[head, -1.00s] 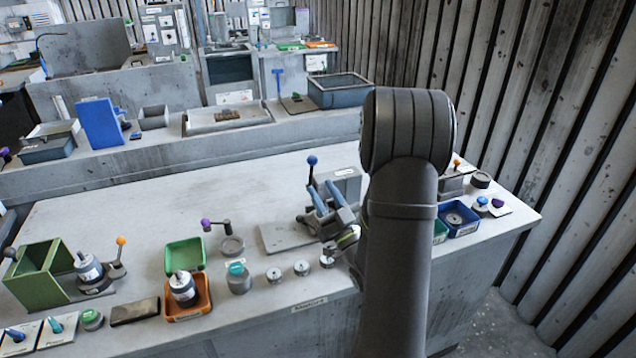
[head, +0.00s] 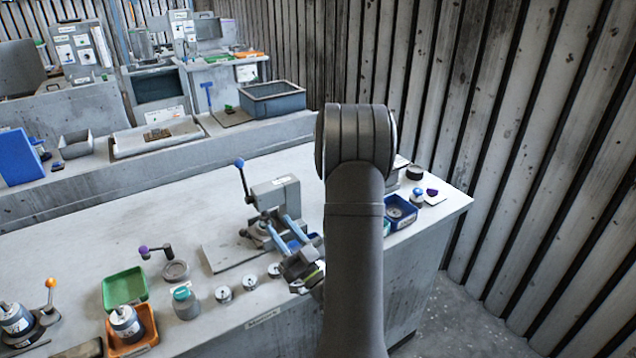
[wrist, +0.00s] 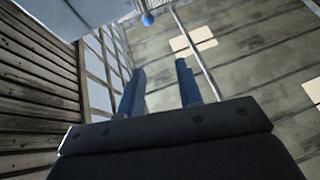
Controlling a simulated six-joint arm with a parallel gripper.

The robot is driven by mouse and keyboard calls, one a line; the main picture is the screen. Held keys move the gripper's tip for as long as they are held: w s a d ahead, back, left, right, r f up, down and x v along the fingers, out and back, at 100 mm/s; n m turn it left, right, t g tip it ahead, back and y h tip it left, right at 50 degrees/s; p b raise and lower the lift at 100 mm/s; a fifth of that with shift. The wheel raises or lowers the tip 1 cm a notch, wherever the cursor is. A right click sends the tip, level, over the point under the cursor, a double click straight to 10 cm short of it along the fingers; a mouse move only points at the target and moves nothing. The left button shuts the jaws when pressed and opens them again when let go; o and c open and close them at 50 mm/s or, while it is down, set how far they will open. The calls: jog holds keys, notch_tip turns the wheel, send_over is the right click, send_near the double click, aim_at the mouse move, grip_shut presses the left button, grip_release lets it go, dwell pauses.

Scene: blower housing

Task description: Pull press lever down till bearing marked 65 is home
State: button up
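The press (head: 275,193) is a grey block on a flat grey plate near the middle of the bench in the head view. Its lever (head: 244,182) stands up at the left side, topped by a blue ball (head: 239,163). The ball also shows at the top of the wrist view (wrist: 147,19). My gripper (head: 277,221) is in front of the press, low and to the right of the lever, not touching the ball. Its two blue fingers are apart and nothing shows between them in the wrist view (wrist: 160,68). I cannot make out a bearing marked 65; my gripper covers part of the press.
Several small metal discs (head: 223,294) and a teal-topped jar (head: 186,302) line the front edge. A green tray (head: 124,287), an orange tray (head: 140,345) and a purple-knobbed crank (head: 144,250) lie left. A blue bin (head: 401,213) is right, past my arm. Bare bench lies behind the crank.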

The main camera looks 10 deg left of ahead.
jog(key=x, duration=1.1)
jog(key=shift+w+a, duration=0.2)
jog(key=shift+a, duration=0.15)
jog(key=shift+r, duration=0.1)
jog(key=v, duration=1.2)
notch_tip(320, 180, up, 9)
send_over(248, 199)
jog(key=shift+f, duration=0.25)
jog(key=shift+o, duration=1.2)
